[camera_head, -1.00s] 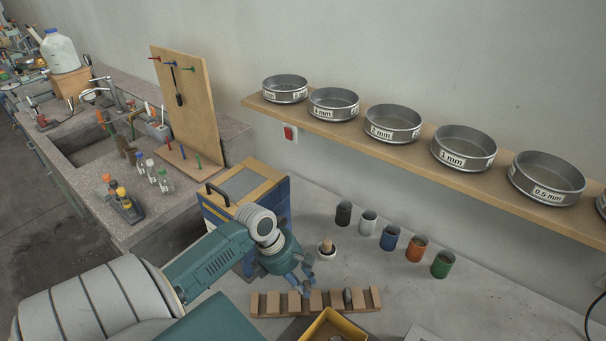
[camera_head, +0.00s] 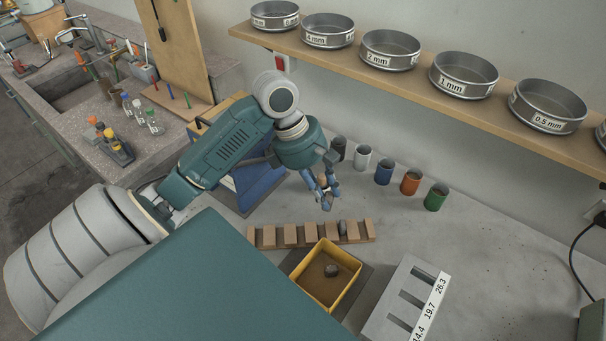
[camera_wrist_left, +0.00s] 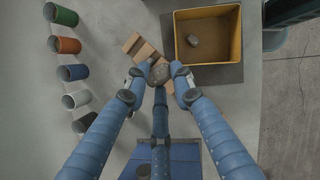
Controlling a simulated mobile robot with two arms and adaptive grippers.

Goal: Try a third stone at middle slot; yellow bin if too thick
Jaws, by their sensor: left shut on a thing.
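My left gripper (camera_head: 327,200) is shut on a grey-brown stone (camera_wrist_left: 159,74), held between its fingertips above the bench. In the head view the gripper is just behind the wooden rack (camera_head: 268,236). Another stone (camera_head: 343,227) sits in a rack notch toward the right. The yellow bin (camera_head: 300,285) is in front of the rack with a dark stone (camera_head: 332,270) inside; the bin also shows in the wrist view (camera_wrist_left: 238,38). The grey slot gauge (camera_head: 379,326) lies right of the bin, its slots labelled 14.4, 19.7 and 26.3. The right gripper is out of view.
Several coloured cups, including a green one (camera_head: 435,197), stand in a row behind the gripper. Labelled sieves rest on a wooden wall shelf (camera_head: 418,83). A blue box (camera_head: 260,182) stands left under my arm. The bench right of the gauge is mostly clear.

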